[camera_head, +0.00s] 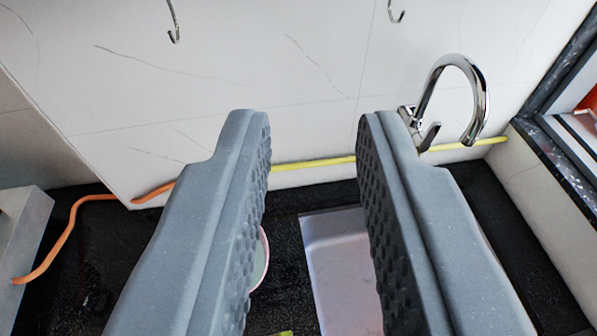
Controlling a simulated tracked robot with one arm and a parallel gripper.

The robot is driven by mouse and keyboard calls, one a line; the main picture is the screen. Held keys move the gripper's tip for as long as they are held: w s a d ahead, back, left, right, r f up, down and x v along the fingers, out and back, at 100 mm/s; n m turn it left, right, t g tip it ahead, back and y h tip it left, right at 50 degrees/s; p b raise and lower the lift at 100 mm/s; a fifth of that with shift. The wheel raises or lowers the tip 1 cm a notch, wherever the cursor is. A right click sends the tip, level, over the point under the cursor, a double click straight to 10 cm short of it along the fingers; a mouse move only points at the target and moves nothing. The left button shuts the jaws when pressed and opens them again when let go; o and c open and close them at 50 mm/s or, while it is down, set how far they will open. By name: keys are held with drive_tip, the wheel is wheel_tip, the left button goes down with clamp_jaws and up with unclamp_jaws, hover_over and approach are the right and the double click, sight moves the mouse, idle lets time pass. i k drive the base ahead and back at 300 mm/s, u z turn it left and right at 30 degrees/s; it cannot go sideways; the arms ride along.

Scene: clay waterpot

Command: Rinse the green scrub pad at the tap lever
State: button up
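My gripper (314,130) is open, its two grey ridged fingers wide apart with nothing visible between the tips. A chrome tap (480,95) with a curved spout stands at the back right, behind the right finger. Its small lever (430,136) shows just beside that fingertip in the picture; the tap's base is partly hidden. A pale sink basin (335,250) lies below, partly covered by the right finger. A sliver of something yellow-green (285,333) shows at the bottom edge; I cannot tell whether it is the scrub pad.
A pink-rimmed bowl (265,262) is mostly hidden behind the left finger on the black counter (285,220). An orange hose (72,220) and a yellow hose (315,163) run along the white wall. Two hooks (174,30) (396,14) hang above. A dark window frame (560,100) is at right.

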sight(423, 141)
drive_tip(key=k, duration=0.5)
drive_tip(key=z, duration=0.8)
drive_tip(key=k, duration=1.1)
drive_tip(key=u, duration=0.6)
drive_tip(key=i, duration=1)
drive_tip(key=u, duration=0.1)
